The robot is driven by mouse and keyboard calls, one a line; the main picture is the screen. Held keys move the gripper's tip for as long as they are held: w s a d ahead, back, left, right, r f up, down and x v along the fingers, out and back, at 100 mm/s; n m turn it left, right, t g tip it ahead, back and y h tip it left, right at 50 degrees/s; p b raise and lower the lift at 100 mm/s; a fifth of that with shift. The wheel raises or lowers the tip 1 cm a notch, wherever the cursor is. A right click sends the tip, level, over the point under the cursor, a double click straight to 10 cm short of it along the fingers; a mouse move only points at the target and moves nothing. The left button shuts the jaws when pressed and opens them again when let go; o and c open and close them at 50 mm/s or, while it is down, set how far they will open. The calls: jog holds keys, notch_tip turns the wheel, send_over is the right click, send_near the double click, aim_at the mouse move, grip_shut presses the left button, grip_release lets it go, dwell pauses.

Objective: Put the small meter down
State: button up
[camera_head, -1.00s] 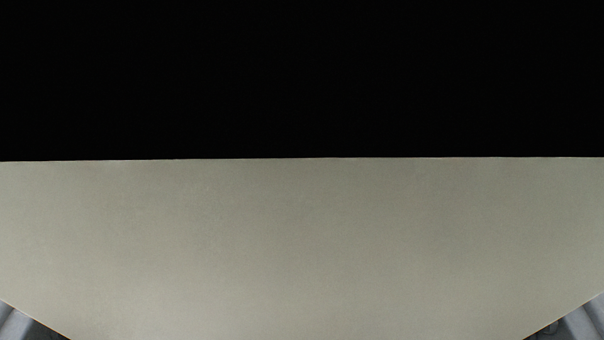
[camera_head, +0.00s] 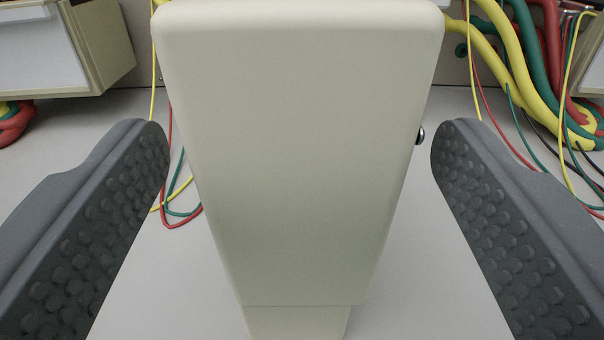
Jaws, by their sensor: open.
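The small meter (camera_head: 300,150) is a cream, box-like body in the middle of the view, wider at the top and narrower toward the bottom. A small dark knob shows on its right side. My gripper (camera_head: 300,145) is open, with one dark grey studded finger on each side of the meter. Gaps show between both fingers and the meter, so it is not held. The meter appears upright on the light grey surface (camera_head: 420,290); its base runs out of the bottom of the view.
A cream box (camera_head: 100,45) with a white face stands at the upper left, and part of another at the right edge. Thick yellow, green and red cables (camera_head: 510,70) run at the upper right. Thin wires (camera_head: 180,212) lie behind the meter on the left.

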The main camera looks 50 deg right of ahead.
jog(key=p+v, duration=0.1)
jog(key=v, duration=0.6)
